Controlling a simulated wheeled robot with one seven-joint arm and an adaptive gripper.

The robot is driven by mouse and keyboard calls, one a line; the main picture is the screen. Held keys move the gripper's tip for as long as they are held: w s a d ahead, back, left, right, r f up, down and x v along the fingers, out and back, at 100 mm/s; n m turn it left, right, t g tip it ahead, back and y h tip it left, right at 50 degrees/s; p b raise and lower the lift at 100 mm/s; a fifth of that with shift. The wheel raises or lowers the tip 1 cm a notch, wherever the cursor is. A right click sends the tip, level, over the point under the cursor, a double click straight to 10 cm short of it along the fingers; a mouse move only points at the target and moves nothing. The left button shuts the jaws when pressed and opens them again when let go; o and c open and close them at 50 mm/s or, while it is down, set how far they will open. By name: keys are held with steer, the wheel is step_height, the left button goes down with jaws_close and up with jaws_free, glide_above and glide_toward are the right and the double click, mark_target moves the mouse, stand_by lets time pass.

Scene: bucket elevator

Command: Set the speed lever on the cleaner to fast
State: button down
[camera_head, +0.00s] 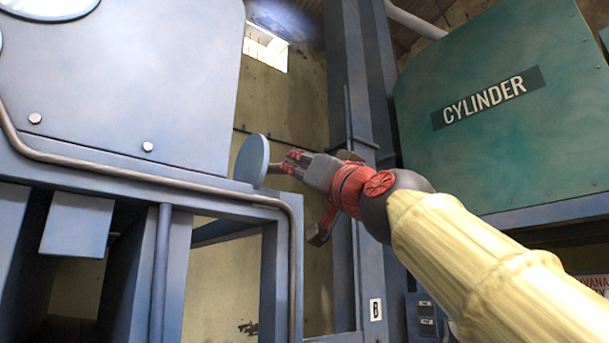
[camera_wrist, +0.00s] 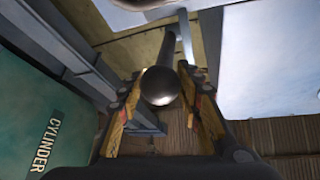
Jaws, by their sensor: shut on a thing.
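My gripper (camera_head: 291,164) reaches up and left in the head view, its fingers beside a round blue disc (camera_head: 252,161) at the edge of the blue machine (camera_head: 140,85), which seems to be the cleaner. In the wrist view the dark round knob of a lever (camera_wrist: 160,87) sits between my two fingers (camera_wrist: 163,92), which are shut on it. The lever's rod (camera_wrist: 168,50) runs away from the knob toward the top of that view. In the head view the knob cannot be made out at the fingers. No speed marking is readable.
A green housing marked CYLINDER (camera_head: 500,110) stands right of my arm and also shows at left in the wrist view (camera_wrist: 35,125). A tall blue post (camera_head: 357,80) rises behind my gripper. Blue frame beams and a bent pipe (camera_head: 150,178) lie at lower left.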

steer(key=shift+w+a+f+b, duration=0.15)
steer(key=shift+w+f+b, duration=0.1)
steer(key=shift+f+b, duration=0.35)
steer(key=shift+w+a+f+b, duration=0.15)
steer(key=shift+w+f+b, duration=0.15)
steer(key=shift+f, duration=0.4)
steer(key=shift+w+a+f+b, duration=0.15)
steer(key=shift+w+f+b, duration=0.05)
steer(key=shift+f+b, duration=0.4)
steer(key=c, duration=1.3)
jaws_free()
steer(key=shift+o, duration=0.3)
steer(key=shift+s+r, duration=0.1)
steer(key=shift+s+d, duration=0.1)
steer(key=v, duration=1.1)
steer(key=shift+s, duration=0.3)
steer(key=shift+d, duration=0.1)
